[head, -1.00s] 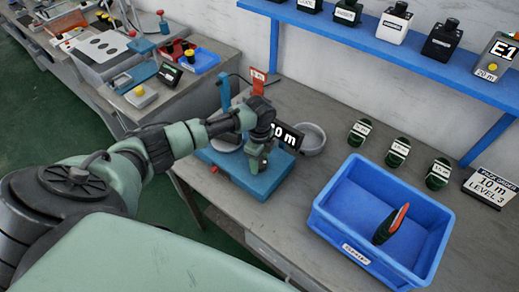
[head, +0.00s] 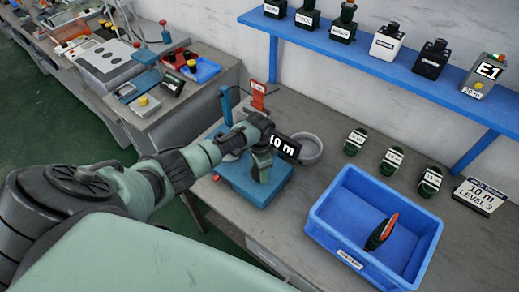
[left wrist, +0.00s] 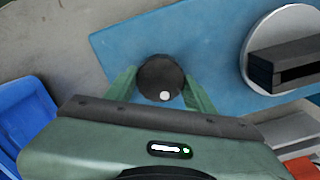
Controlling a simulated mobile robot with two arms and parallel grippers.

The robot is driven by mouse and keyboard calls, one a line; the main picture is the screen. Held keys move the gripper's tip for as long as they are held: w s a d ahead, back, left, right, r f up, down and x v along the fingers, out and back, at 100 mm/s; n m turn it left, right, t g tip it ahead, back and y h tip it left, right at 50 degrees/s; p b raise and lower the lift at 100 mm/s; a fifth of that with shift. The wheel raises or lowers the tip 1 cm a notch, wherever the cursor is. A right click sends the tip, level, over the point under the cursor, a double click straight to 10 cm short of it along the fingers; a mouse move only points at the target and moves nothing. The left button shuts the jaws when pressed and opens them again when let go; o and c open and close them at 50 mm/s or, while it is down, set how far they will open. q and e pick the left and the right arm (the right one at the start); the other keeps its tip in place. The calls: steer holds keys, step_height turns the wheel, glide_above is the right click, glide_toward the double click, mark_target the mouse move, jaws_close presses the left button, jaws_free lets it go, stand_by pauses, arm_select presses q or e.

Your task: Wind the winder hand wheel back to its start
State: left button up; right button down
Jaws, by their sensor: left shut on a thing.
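The winder has a blue base (head: 226,181) on the grey bench, with an upright display (head: 283,147) reading 10 m. My left gripper (head: 262,172) points down over the base's right part. In the left wrist view, the dark round hand wheel (left wrist: 160,76) with a pale spot sits between the two green fingers (left wrist: 162,92), which are shut on it. The winder's round reel plate with a dark block (left wrist: 285,62) is to the right, apart from the fingers. In the head view my gripper hides the hand wheel. My right gripper is not in view.
A blue bin (head: 330,232) with a dark green and orange item (head: 381,231) stands right of the winder. Several dark coils with labels lie farther right. A blue shelf (head: 350,45) runs along the wall.

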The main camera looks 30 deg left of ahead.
arm_select(q)
steer(key=n, duration=0.3)
steer(key=shift+w+r+n+p, duration=0.1)
steer(key=shift+r+n+p, duration=0.05)
steer(key=shift+n+p, duration=0.25)
steer(key=n, duration=0.4)
steer(key=shift+a+n, duration=0.1)
steer(key=shift+n, duration=0.2)
steer(key=n, duration=0.9)
steer(key=shift+n, duration=0.4)
steer(key=n, duration=0.4)
steer(key=shift+n, duration=0.3)
steer(key=n, duration=0.4)
steer(key=shift+n, duration=0.3)
steer(key=n, duration=0.3)
steer(key=shift+n, duration=2.5)
